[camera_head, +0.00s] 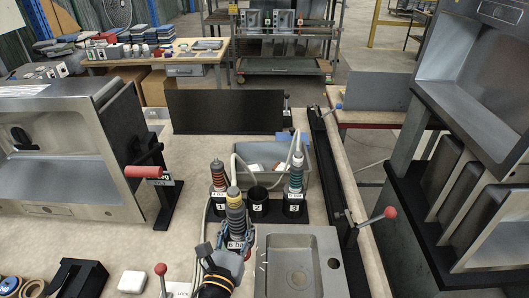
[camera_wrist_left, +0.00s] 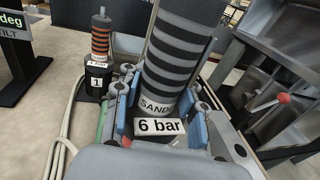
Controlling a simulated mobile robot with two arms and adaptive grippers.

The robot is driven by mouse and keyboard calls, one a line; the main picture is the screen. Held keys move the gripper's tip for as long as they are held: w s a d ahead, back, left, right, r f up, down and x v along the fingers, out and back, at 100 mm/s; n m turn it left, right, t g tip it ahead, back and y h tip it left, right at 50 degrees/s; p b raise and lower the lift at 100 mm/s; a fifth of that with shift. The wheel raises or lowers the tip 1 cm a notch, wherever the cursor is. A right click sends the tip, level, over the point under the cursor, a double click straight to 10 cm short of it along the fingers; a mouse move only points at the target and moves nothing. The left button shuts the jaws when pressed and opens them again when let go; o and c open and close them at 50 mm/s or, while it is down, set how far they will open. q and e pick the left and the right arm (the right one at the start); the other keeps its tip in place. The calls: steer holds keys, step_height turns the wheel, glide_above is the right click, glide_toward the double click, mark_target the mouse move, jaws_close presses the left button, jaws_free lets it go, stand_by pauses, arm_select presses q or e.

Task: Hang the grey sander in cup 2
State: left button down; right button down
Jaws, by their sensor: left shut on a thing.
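The grey sander (camera_head: 235,215) with dark bands and a yellow top stands upright in my left gripper (camera_head: 236,243). In the left wrist view the blue-padded fingers (camera_wrist_left: 160,115) are shut around the lower part of the sander (camera_wrist_left: 183,55), near its "SANDER" and "6 bar" labels. Cup 2 (camera_head: 258,206) is a black, empty-looking cup in the rack behind and slightly right of the sander. The sander is apart from it, in front. My right gripper is not in view.
Cup 1 (camera_head: 220,210) holds an orange-banded tool (camera_head: 218,176), and cup 3 (camera_head: 294,208) holds a teal-and-orange tool (camera_head: 295,176) with a hose. A grey bin (camera_head: 270,152) stands behind. A sink (camera_head: 300,285) lies front right. A red-knobbed lever (camera_head: 375,219) stands further right.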

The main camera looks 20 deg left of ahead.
arm_select(q)
steer(key=w+a+r+n+y, duration=0.1)
steer(key=w+a+y, duration=0.1)
steer(key=w, duration=1)
steer(key=w+a+r+n+g+y+b, duration=0.1)
steer(key=w+r+n+y, duration=0.1)
steer(key=w, duration=1)
steer(key=shift+w+a+r+y, duration=0.3)
steer(key=shift+a+y, duration=0.1)
steer(key=shift+y, duration=0.2)
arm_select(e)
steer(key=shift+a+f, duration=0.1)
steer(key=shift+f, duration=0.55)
